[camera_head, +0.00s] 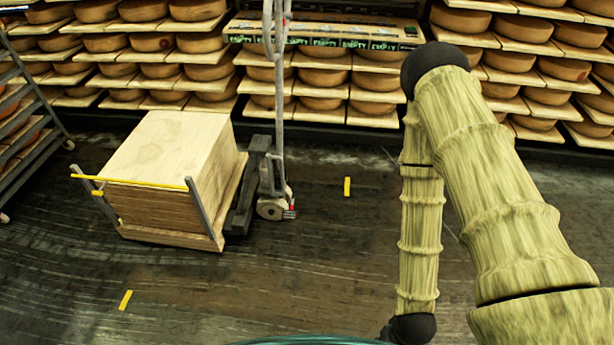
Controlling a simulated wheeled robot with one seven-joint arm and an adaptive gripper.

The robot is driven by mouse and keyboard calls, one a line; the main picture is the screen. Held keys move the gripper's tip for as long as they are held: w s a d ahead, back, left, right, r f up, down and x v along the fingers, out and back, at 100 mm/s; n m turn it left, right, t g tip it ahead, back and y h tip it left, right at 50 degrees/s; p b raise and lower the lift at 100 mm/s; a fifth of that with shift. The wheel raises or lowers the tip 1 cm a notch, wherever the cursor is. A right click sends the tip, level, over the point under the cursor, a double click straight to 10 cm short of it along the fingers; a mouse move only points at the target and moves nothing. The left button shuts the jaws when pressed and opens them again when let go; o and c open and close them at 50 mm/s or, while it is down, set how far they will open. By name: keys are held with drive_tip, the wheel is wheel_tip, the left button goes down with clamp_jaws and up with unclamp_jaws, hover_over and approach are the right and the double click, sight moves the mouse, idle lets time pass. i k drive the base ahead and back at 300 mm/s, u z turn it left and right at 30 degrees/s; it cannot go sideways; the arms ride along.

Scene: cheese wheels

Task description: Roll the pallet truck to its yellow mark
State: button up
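The pallet truck (272,190) stands left of centre on the dark floor, its grey handle (280,100) upright with a loop at the top. It is at the right end of a pallet with a stack of pale wooden boards (165,150); whether its forks are under the load is hidden. One short yellow mark (347,187) lies on the floor to the right of the truck. Another yellow mark (125,300) lies in front of the stack at lower left. I cannot tell which is the truck's own. My arm fills the right side; my gripper is outside the picture.
A yellow bar (140,184) on two grey posts runs along the stack's near side. Shelves of cheese wheels (320,77) line the back wall. A wheeled rack (30,120) stands at the left edge. The floor (260,290) in front is clear.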

sight(275, 194)
drive_tip(key=z, duration=0.25)
drive_tip(key=i, duration=1)
